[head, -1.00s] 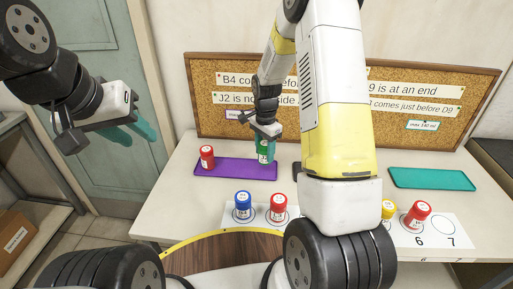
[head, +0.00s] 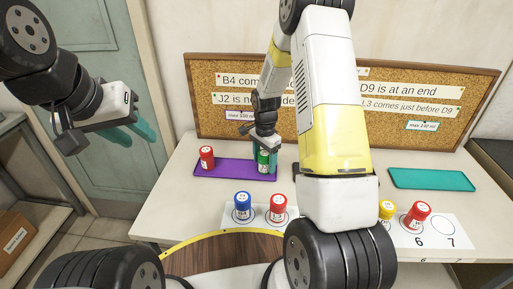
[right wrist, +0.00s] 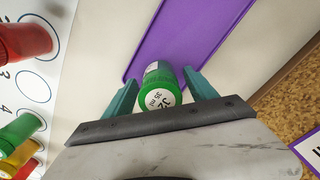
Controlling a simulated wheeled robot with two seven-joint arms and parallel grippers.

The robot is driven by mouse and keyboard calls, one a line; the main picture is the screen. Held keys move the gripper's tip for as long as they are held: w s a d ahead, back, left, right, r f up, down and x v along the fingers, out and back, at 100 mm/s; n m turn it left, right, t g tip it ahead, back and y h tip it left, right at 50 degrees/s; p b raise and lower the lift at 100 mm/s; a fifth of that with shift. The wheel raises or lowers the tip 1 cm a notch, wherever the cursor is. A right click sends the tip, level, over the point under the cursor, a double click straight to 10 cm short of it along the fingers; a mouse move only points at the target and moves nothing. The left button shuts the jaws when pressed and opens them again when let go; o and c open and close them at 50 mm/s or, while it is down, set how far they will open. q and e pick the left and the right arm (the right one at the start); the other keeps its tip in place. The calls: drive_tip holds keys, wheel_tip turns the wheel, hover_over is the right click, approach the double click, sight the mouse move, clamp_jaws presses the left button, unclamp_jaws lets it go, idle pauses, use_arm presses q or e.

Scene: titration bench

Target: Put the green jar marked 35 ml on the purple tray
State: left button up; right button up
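The green jar (head: 264,161) stands on the right end of the purple tray (head: 232,171). In the right wrist view the green jar (right wrist: 158,92) shows its lid label, with "J2" and "35 ml" readable, and the purple tray (right wrist: 180,38) lies under and beyond it. My right gripper (head: 265,156) is around the jar. Its teal fingers (right wrist: 160,92) are apart, with a small gap on each side of the jar. My left gripper (head: 130,133) hangs empty at the left, away from the table, with its teal fingers apart.
A red jar (head: 207,157) stands at the tray's left end. A numbered strip (head: 458,229) in front holds a blue jar (head: 242,205), red jars (head: 278,208) and a yellow jar (head: 386,210). A teal tray (head: 432,179) lies empty at right. A corkboard (head: 225,128) stands behind.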

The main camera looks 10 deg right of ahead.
drive_tip(key=shift+r, duration=0.15)
wheel_tip(320, 180, up, 12)
drive_tip(key=shift+f, duration=0.1)
drive_tip(key=s+r+n+t+y, duration=0.1)
drive_tip(key=s+r+n+t, duration=0.35)
drive_tip(key=s+r, duration=0.95)
drive_tip(key=s+a+r+n+t+y, duration=0.1)
drive_tip(key=s+a+r+n, duration=0.1)
drive_tip(key=s+r+n, duration=0.4)
drive_tip(key=s+n, duration=0.2)
drive_tip(key=s, duration=0.2)
drive_tip(key=shift+s+t, duration=0.15)
drive_tip(key=shift+t, duration=0.2)
